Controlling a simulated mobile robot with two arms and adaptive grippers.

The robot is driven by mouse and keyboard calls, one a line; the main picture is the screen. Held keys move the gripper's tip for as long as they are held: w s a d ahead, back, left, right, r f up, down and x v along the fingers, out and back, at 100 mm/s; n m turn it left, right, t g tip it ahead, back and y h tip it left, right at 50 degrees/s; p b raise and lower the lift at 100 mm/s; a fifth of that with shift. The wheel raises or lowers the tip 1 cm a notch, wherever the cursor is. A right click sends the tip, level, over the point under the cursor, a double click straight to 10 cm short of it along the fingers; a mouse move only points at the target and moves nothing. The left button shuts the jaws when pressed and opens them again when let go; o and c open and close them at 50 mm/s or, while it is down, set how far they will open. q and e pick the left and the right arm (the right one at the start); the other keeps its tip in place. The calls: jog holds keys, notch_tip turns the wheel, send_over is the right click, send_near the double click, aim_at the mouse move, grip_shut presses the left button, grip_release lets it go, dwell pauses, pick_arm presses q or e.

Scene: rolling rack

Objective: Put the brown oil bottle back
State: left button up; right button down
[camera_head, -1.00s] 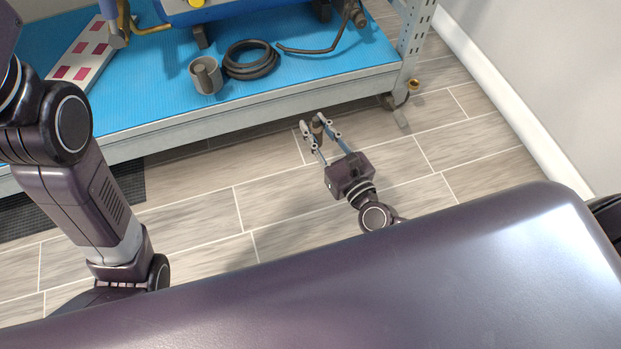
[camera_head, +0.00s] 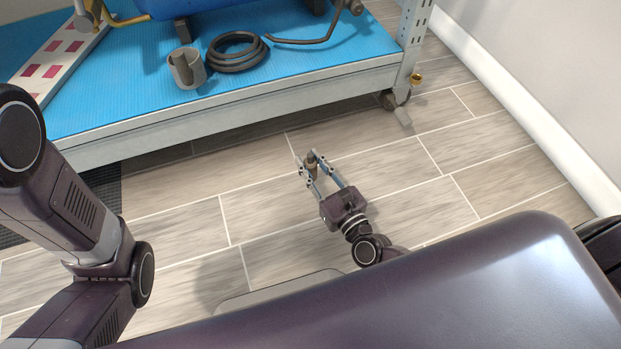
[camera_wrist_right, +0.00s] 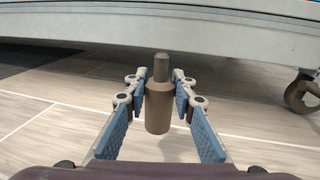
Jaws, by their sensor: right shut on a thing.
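The brown oil bottle (camera_head: 312,160) is held upright between the fingertips of my right gripper (camera_head: 314,168), above the floor in front of the rack. In the right wrist view the bottle (camera_wrist_right: 158,108) has a wide brown body and a narrower grey-brown neck pointing up. The blue-padded fingers of the right gripper (camera_wrist_right: 160,90) are shut on it from both sides. My left arm shows at the left of the head view, but its gripper is out of view.
The rack's blue lower shelf (camera_head: 120,95) carries a grey cup (camera_head: 187,70), a coiled black hose (camera_head: 237,52) and a white panel with red squares (camera_head: 60,58). A caster (camera_head: 392,100) stands under its right corner. The floor (camera_head: 400,170) around the gripper is clear.

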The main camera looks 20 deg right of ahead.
jog(key=shift+f+b, duration=1.75)
jog(key=shift+f, duration=0.65)
jog(key=shift+r, duration=0.1)
jog(key=c, duration=1.6)
grip_release()
